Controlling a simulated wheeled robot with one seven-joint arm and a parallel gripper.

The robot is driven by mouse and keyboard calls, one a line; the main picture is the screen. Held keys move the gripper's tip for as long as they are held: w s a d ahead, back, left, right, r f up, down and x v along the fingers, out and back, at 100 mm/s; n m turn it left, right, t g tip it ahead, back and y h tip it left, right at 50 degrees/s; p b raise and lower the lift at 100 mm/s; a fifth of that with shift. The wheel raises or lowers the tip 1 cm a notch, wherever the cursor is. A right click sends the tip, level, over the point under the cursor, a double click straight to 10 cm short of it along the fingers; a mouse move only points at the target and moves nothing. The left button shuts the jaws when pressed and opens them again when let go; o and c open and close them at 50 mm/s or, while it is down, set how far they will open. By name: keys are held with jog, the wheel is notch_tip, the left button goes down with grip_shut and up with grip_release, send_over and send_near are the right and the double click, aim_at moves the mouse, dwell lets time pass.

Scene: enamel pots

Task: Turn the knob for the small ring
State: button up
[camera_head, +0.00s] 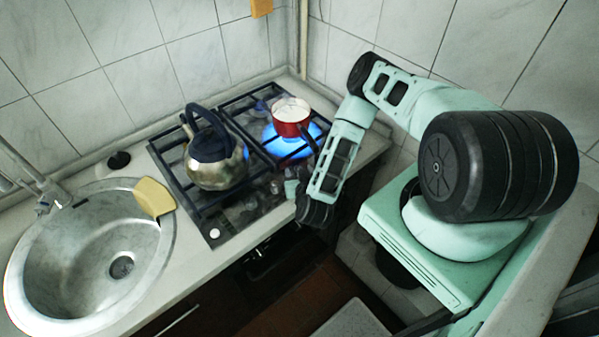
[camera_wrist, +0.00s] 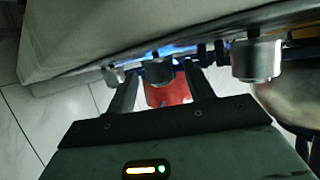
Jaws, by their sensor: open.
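A row of silver knobs runs along the front of the black gas hob (camera_head: 214,219). In the wrist view one knob (camera_wrist: 159,94) stands between the fingertips of my gripper (camera_wrist: 162,80). My gripper is open, with a finger on each side of this knob; I cannot tell if either touches it. Another knob (camera_wrist: 113,76) is just left of the fingers, and a larger-looking knob (camera_wrist: 257,60) is to the right. In the head view my gripper (camera_head: 291,184) is at the hob's front right, partly hidden by my arm. Which knob serves the small ring is not marked.
A steel kettle (camera_head: 216,171) stands at the left. The sink (camera_head: 85,262) holds a yellow sponge (camera_head: 153,198) on its rim. Tiled walls close off the back.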

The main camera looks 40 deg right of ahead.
jog(key=p+v, duration=0.1)
jog(key=v, duration=0.1)
jog(key=p+v, duration=0.3)
jog(key=shift+s+a+r, duration=0.1)
jog(key=shift+s+r, duration=0.1)
jog(key=shift+r, duration=0.2)
jog(key=shift+s+a+r+p, duration=0.2)
jog(key=shift+s+p, duration=0.2)
jog(key=shift+p, duration=0.45)
jog(key=shift+s+a+p, duration=0.2)
jog(key=shift+s+p, duration=0.2)
jog(key=shift+f, duration=0.1)
